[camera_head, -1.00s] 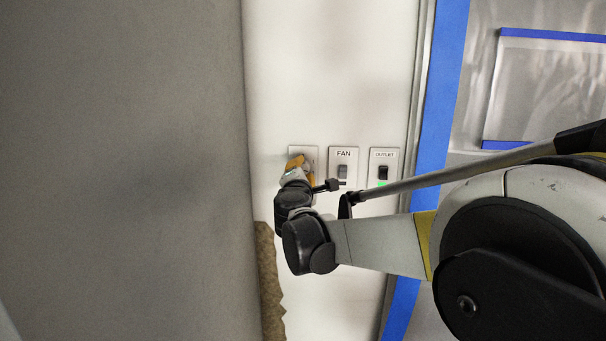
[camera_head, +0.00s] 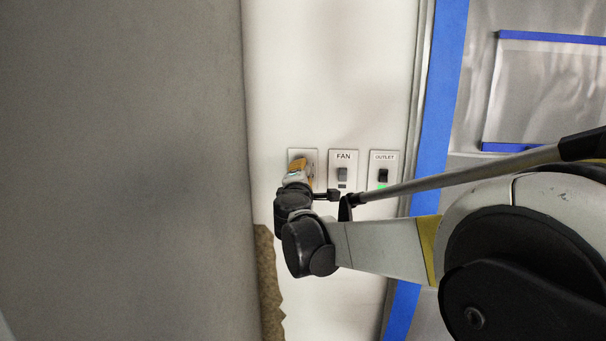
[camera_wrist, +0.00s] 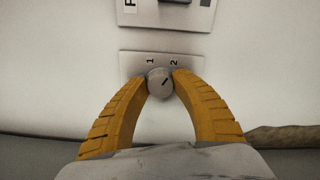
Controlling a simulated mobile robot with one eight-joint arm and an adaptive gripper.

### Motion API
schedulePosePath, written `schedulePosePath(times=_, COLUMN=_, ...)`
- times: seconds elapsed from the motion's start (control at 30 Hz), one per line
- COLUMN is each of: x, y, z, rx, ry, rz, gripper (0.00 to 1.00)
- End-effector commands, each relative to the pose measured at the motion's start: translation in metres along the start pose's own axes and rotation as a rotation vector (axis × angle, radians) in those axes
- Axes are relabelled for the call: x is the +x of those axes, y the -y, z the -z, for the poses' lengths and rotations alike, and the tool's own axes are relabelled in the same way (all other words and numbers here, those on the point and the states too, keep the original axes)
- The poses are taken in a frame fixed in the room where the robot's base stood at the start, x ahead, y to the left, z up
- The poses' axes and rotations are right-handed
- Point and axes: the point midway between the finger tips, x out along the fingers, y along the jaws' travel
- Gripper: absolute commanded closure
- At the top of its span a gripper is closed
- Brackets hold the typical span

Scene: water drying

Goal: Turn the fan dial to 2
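The fan dial (camera_wrist: 159,83) is a small round grey knob on a pale wall plate (camera_wrist: 133,66), marked 1 and 2 above the knob. A short dark mark on the knob points up and right, toward the 2 side. My gripper (camera_wrist: 161,78) has one yellow finger on each side of the knob, and both tips appear to touch it. In the head view my gripper (camera_head: 299,169) is at the leftmost wall plate (camera_head: 312,156) and hides the dial.
A FAN switch plate (camera_head: 343,170) and an OUTLET switch plate (camera_head: 383,170) with a green light sit to the right of the dial plate. A large grey surface (camera_head: 120,170) stands close on the left. A brown ragged-edged thing (camera_head: 268,290) is below the gripper.

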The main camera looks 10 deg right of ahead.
Motion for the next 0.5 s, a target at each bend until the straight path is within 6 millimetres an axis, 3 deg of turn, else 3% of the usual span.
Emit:
schedulePosePath(times=0.03, x=0.001, y=-0.001, z=0.000, rx=-0.002, ry=0.000, rz=-0.001, gripper=0.56)
schedulePosePath(times=0.07, x=0.001, y=-0.001, z=0.000, rx=-0.002, ry=0.000, rz=-0.001, gripper=0.47)
schedulePosePath(times=0.1, x=0.000, y=-0.001, z=0.000, rx=-0.001, ry=0.000, rz=-0.001, gripper=0.45)
schedulePosePath(times=0.37, x=0.000, y=0.000, z=0.000, rx=-0.001, ry=0.000, rz=0.000, gripper=0.45)
schedulePosePath(times=0.5, x=-0.011, y=-0.001, z=0.000, rx=-0.001, ry=-0.001, rz=-0.001, gripper=0.45)
